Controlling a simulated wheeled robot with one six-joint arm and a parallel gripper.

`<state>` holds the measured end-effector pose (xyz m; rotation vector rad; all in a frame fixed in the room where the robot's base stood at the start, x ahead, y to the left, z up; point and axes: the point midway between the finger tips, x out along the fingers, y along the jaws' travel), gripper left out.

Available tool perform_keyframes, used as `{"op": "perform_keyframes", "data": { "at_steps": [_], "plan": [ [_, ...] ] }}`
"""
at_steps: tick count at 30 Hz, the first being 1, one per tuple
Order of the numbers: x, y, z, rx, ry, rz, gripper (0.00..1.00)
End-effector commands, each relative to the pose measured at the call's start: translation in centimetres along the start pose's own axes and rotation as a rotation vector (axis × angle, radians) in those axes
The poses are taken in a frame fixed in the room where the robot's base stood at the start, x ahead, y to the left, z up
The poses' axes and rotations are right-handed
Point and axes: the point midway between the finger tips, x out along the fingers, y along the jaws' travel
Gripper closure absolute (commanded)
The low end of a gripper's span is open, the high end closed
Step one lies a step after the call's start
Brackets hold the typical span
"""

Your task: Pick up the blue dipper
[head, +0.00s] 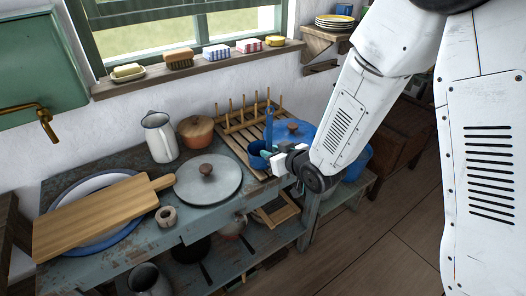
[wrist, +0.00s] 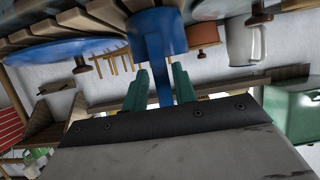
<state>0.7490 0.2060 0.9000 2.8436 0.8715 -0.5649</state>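The blue dipper (head: 258,161) is at the right part of the worktop, by the wooden rack, its handle pointing up. In the wrist view its round cup (wrist: 157,32) fills the top middle, and its flat handle runs down between my fingers. My gripper (head: 271,156) reaches in from the right, close beside the dipper. In the wrist view the two green fingers of my gripper (wrist: 160,85) stand apart, one on each side of the handle. I see no clear contact on the handle. Part of the dipper is hidden behind my gripper in the head view.
A wooden peg rack (head: 229,126) and a blue lid (head: 302,126) crowd the dipper. A grey lid (head: 208,181), a brown pot (head: 197,132), a white jug (head: 160,137) and a cutting board (head: 95,217) stand left. A window shelf (head: 190,66) is above. Floor is free at front right.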

Motion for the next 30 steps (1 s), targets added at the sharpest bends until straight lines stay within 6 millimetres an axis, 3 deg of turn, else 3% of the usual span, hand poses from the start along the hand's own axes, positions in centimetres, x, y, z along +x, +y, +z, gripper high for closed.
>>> {"op": "perform_keyframes", "data": {
  "at_steps": [6,14,15,18,30],
  "plan": [
    [2.9,-0.1,-0.2,0.000,0.000,0.000,0.73],
    [3.3,-0.1,-0.2,0.000,0.000,0.001,0.73],
    [3.3,-0.1,-0.2,0.000,0.000,0.001,0.76],
    [3.3,-0.1,-0.2,0.000,0.000,0.001,1.00],
    [3.2,-0.1,-0.4,0.000,0.001,0.001,1.00]
  ]
}}
